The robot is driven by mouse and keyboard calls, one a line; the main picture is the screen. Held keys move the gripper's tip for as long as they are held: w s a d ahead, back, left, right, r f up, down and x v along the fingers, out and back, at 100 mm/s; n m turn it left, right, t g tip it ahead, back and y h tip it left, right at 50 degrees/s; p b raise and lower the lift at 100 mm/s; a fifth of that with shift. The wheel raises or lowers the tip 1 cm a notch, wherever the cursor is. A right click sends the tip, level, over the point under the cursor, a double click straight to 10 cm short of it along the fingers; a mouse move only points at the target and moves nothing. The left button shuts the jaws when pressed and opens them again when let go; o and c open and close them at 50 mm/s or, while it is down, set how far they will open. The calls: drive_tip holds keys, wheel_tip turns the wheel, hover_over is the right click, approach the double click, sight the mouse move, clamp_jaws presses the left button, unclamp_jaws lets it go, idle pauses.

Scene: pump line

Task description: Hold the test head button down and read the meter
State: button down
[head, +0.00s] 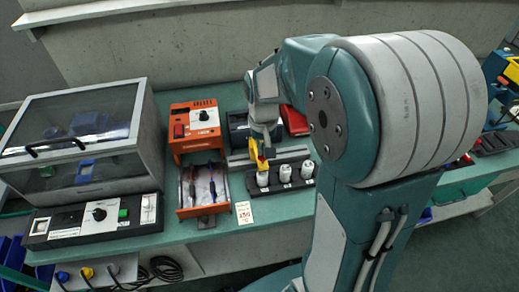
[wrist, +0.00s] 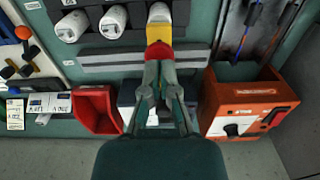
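My gripper (head: 262,140) points down at the rack of white cylinders; it also shows in the wrist view (wrist: 160,62), its two fingers drawn together. At their tips is a small red and yellow piece (wrist: 160,38), likely the test head, in line with the left white cylinder (head: 262,179). It also shows in the head view (head: 262,163). Whether the fingers grip or only press its red part is unclear, and the button is hidden. An orange unit (head: 195,124) with a dial and a red switch stands to the left. No meter reading is legible.
Two more white cylinders (head: 285,173) stand close on the right. A grey rail (wrist: 130,58) runs behind them. A red bin (wrist: 94,110) and an orange tray with leads (head: 203,196) flank my gripper. A clear-lidded case (head: 75,145) fills the left.

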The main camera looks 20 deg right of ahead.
drive_tip(key=shift+f, duration=0.95)
idle(1.0)
drive_tip(key=shift+r, duration=3.55)
drive_tip(key=shift+s+a+r, duration=0.1)
drive_tip(key=shift+s+r, duration=0.05)
drive_tip(key=shift+r, duration=0.05)
drive_tip(key=s+a+r+n+t, duration=0.1)
drive_tip(key=s+a+r+t, duration=0.1)
drive_tip(key=s, duration=0.5)
drive_tip(key=s+a+r+n+t, duration=0.1)
drive_tip(key=s+a+r+t, duration=0.1)
drive_tip(key=s+r, duration=0.3)
drive_tip(key=s+t, duration=0.1)
drive_tip(key=s, duration=0.2)
drive_tip(key=shift+a+r+t, duration=0.2)
drive_tip(key=shift+a+t, duration=0.1)
drive_tip(key=shift+a, duration=0.1)
